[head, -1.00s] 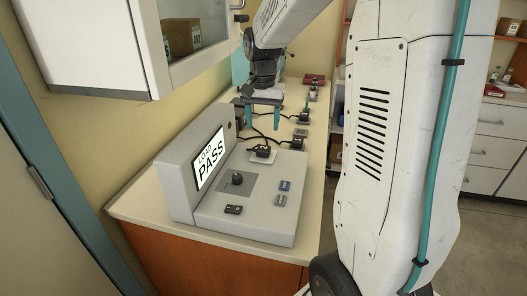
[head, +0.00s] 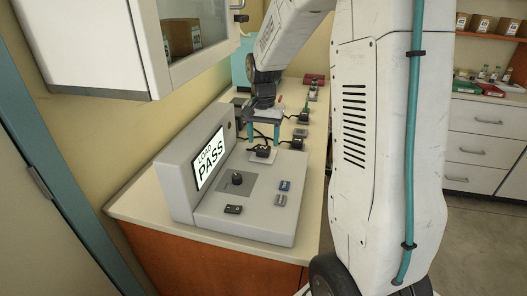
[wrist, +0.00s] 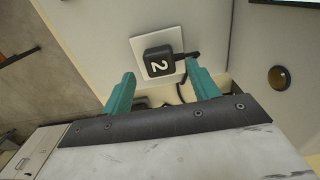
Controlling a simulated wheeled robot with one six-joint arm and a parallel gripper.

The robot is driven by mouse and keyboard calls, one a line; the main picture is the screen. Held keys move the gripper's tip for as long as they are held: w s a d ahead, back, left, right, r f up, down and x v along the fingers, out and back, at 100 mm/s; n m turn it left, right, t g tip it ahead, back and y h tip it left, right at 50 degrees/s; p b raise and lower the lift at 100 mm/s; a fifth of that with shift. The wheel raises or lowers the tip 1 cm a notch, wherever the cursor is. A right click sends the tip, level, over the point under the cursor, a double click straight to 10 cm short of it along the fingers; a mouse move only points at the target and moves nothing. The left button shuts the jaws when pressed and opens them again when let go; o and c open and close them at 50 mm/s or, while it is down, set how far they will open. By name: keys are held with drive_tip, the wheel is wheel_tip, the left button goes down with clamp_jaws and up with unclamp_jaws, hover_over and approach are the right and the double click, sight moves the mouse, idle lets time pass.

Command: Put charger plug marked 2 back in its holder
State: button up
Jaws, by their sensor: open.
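The charger plug marked 2 (wrist: 160,63) is a black block with a white 2 on its top and a cable at one side. It sits on a white square plate (wrist: 140,42), and the plug also shows in the head view (head: 263,150). My gripper (wrist: 158,78) is open with teal fingers, above the plug and apart from it. In the head view my gripper (head: 263,136) hangs just behind and over the plug. Which holder belongs to plug 2 cannot be told.
A grey tester (head: 250,205) with a screen reading LOAD PASS (head: 209,158) stands in front. Other black plugs (head: 303,119) with cables sit along the counter's right side behind. A wall cabinet (head: 130,45) overhangs at the left. The counter's right edge is close.

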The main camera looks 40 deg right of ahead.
sight(263, 147)
drive_tip(key=shift+f, duration=1.8)
clamp_jaws()
drive_tip(key=shift+r, duration=3.05)
drive_tip(key=shift+f+m, duration=1.8)
drive_tip(key=shift+f, duration=0.25)
